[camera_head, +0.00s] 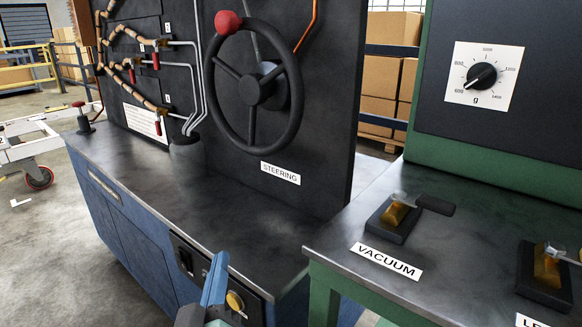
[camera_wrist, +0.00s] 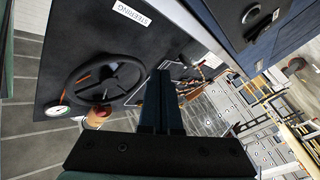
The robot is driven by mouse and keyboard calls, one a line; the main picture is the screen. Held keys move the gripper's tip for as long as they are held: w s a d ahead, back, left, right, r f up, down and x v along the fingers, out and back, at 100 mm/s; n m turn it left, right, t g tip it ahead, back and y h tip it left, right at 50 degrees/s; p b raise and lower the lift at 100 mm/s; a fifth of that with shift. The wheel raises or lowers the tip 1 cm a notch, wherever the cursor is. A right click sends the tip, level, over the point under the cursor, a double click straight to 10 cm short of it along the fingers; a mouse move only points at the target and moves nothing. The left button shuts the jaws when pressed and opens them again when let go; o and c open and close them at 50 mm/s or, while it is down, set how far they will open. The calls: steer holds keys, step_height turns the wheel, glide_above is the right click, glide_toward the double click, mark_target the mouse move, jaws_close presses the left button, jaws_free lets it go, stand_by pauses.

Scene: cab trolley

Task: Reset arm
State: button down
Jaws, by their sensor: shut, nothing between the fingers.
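My gripper (camera_head: 217,280) is at the bottom middle of the head view, in front of the blue cabinet's front edge. Its fingers are together with nothing between them. In the wrist view my gripper (camera_wrist: 161,75) points toward the black panel, with the fingers side by side and closed. It looks apart from the steering wheel (camera_head: 297,90), which stands on the black panel (camera_head: 330,140) and has a red knob at its upper left. The wheel also shows in the wrist view (camera_wrist: 137,68), left of the fingers.
The blue cabinet (camera_head: 130,225) has a grey top and a front switch plate (camera_head: 186,260) close to my gripper. A green bench at right carries a VACUUM lever (camera_head: 435,204), another lever (camera_head: 548,268) and a dial (camera_head: 481,76). Hoses and pipes line the panel's left. Boxes stand behind.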

steer(key=s+d+r+m+t+h, duration=0.1)
steer(key=d+r+m+t, duration=0.2)
steer(key=r, duration=0.7)
steer(key=s+d+r+m+t+h, duration=0.15)
steer(key=d+r, duration=0.25)
steer(key=r, duration=0.6)
steer(key=s+d+r+m+t+y+p, duration=0.1)
steer(key=s+d+r+t, duration=0.1)
steer(key=s+r, duration=0.6)
steer(key=s+d+r+m+t+y+p, duration=0.1)
steer(key=s+d+r+m+t+p, duration=0.2)
steer(key=r, duration=1)
step_height(320, 180, up, 35)
steer(key=n+g+p, duration=0.1)
steer(key=p, duration=3.4)
steer(key=shift+s+a, duration=0.2)
steer(key=shift+g+h, duration=0.25)
